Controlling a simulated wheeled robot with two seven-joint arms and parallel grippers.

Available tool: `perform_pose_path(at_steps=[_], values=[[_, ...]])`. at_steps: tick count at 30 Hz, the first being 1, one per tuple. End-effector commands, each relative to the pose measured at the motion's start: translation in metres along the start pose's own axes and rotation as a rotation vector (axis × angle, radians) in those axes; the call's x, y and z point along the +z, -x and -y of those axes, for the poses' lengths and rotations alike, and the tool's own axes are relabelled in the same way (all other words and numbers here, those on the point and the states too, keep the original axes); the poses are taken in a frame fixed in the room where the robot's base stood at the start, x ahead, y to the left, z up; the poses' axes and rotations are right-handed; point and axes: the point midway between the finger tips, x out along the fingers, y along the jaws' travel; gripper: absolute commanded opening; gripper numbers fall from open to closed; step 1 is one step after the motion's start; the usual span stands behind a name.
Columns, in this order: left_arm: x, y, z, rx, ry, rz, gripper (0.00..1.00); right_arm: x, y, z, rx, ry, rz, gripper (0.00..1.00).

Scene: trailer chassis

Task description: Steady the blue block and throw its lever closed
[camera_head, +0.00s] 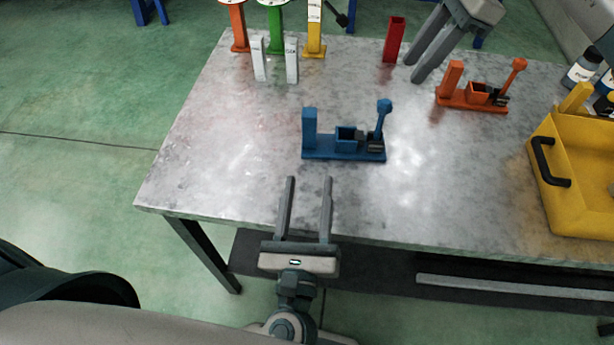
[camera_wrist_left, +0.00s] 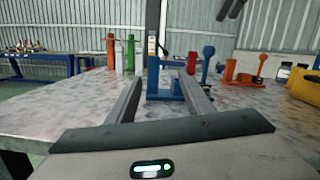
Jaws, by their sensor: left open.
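The blue block (camera_head: 343,153) stands on the metal table. It has a tall post at its left end, a small box in the middle and a ball-topped lever (camera_head: 380,122) at its right end, standing nearly upright. My left gripper (camera_head: 308,180) is open and empty at the table's front edge, in front of the block and apart from it. In the left wrist view the blue post (camera_wrist_left: 153,76) shows between the open fingers, with the lever (camera_wrist_left: 207,66) to the right. My right gripper (camera_head: 412,71) is open and empty, behind and right of the blue block.
An orange block with a lever (camera_head: 470,100) stands right of the blue one. A red post (camera_head: 393,40), two white blocks (camera_head: 258,60) and orange, green and yellow stands (camera_head: 314,45) are at the back. A yellow bin (camera_head: 575,165) is at right. The table's left front is clear.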

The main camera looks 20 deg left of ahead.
Motion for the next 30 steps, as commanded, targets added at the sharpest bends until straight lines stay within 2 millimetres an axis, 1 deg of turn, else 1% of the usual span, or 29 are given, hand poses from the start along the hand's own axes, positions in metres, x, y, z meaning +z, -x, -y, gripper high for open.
perform_pose_path(at_steps=[1,3,9,16,26,30], values=[[-0.003,-0.008,-0.001,0.024,-0.033,-0.022,0.47,0.000,0.000,0.000,0.000,0.000,0.000,0.31],[-0.007,-0.016,-0.003,0.047,-0.085,-0.052,0.47,0.000,0.000,0.000,0.000,0.000,0.000,0.31],[-0.016,-0.033,-0.009,0.083,-0.185,-0.115,0.47,0.000,0.000,0.000,0.000,0.000,0.000,0.31],[-0.020,-0.037,-0.011,0.090,-0.221,-0.137,0.47,0.000,0.000,0.000,0.000,0.000,0.000,0.31],[-0.020,-0.038,-0.011,0.090,-0.220,-0.136,0.47,0.000,0.000,0.000,0.000,0.000,0.000,0.31],[-0.020,-0.042,-0.011,0.089,-0.220,-0.136,0.47,0.000,0.000,0.000,0.000,0.000,0.000,0.31]])
